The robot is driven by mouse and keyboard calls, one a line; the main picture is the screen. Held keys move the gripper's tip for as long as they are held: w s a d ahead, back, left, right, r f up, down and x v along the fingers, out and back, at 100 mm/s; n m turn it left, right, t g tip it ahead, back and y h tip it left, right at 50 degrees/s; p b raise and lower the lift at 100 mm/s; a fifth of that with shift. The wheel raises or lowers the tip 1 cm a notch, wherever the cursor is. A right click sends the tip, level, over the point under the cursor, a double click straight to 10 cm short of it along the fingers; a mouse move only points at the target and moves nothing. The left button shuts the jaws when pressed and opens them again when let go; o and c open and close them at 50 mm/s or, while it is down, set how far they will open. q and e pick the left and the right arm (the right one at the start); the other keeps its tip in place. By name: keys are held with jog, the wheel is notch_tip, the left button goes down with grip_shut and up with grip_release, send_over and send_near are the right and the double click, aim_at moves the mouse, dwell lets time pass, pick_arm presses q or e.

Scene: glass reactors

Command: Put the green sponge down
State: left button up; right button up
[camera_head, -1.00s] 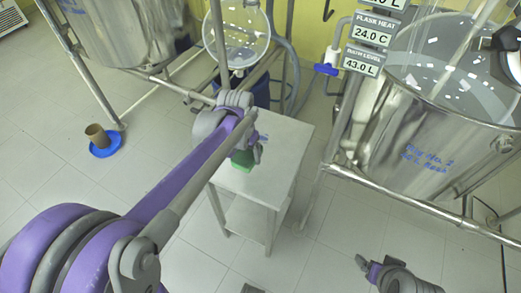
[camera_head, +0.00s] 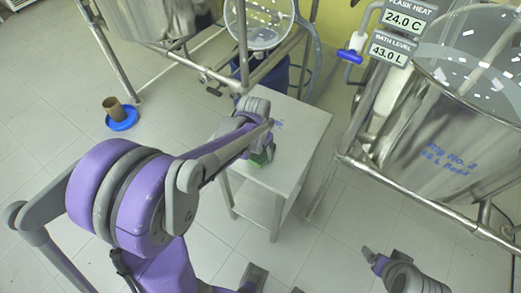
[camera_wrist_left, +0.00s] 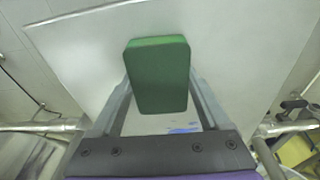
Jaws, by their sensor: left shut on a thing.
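The green sponge (camera_head: 262,157) is between the fingers of my left gripper (camera_head: 266,149), over the small white table (camera_head: 306,122). In the left wrist view the sponge (camera_wrist_left: 158,78) stands out from between the two grey fingers, with the pale tabletop (camera_wrist_left: 245,55) behind it. My left gripper is shut on it. I cannot tell whether the sponge touches the tabletop. In the head view the arm and gripper hide part of the sponge. My right gripper (camera_head: 369,254) is low on the right, away from the table; its finger opening is too small to tell.
A steel reactor bath (camera_head: 440,140) on a pipe frame stands right of the table. Another steel vessel (camera_head: 150,18) and a blue drum (camera_head: 268,75) stand behind it. A brown cup (camera_head: 113,105) is on a blue dish (camera_head: 123,121) on the floor at left. The visible tabletop is otherwise mostly clear.

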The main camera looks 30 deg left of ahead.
pick_arm(q)
jog(key=shift+f, duration=0.3)
jog(key=o, duration=1.4)
jog(key=shift+s, duration=0.15)
jog(key=shift+o, duration=0.3)
jog(key=shift+b, duration=0.3)
jog(key=shift+d, duration=0.1)
